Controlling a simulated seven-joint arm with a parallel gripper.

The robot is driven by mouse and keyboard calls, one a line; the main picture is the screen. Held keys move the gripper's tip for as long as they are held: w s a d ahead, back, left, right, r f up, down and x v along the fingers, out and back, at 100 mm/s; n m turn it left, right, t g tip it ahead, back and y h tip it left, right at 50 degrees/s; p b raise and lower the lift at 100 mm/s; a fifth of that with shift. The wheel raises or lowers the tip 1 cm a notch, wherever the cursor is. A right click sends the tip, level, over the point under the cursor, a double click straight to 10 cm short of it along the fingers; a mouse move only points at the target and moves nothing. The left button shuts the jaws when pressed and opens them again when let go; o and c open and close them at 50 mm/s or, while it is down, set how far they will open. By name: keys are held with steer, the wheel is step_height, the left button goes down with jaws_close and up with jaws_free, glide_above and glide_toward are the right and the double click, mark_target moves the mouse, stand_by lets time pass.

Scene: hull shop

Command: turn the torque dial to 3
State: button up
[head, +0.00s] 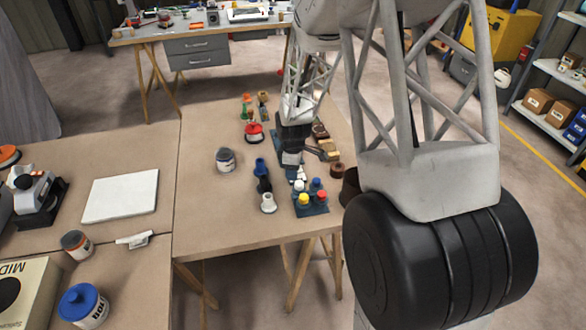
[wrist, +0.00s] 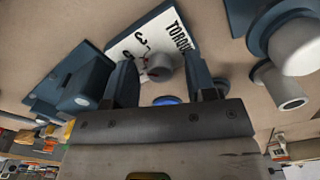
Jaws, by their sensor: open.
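The torque dial's white plate (wrist: 135,45), marked TORQUE with black digits including a 3, shows in the wrist view. Its grey knob (wrist: 161,66) has a red mark near its left side. I cannot tell which number the mark points to. My gripper (wrist: 162,76) is open, with one dark finger on each side of the knob; I cannot tell whether they touch it. In the head view my gripper (head: 293,160) points down at the table, and most of the dial is hidden beneath it.
A block with red, blue, yellow and white caps (head: 313,208) stands close in front of the gripper. Blue and grey fittings (head: 263,183) stand to its left, with a pot (head: 225,160) farther left. A red-topped item (head: 253,132) is behind. The table's left front is clear.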

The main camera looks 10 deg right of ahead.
steer(key=shift+c, duration=0.2)
steer(key=c, duration=0.9)
steer(key=shift+m, duration=0.4)
steer(key=m, duration=0.4)
steer(key=shift+m, duration=2.1)
steer(key=o, duration=0.9)
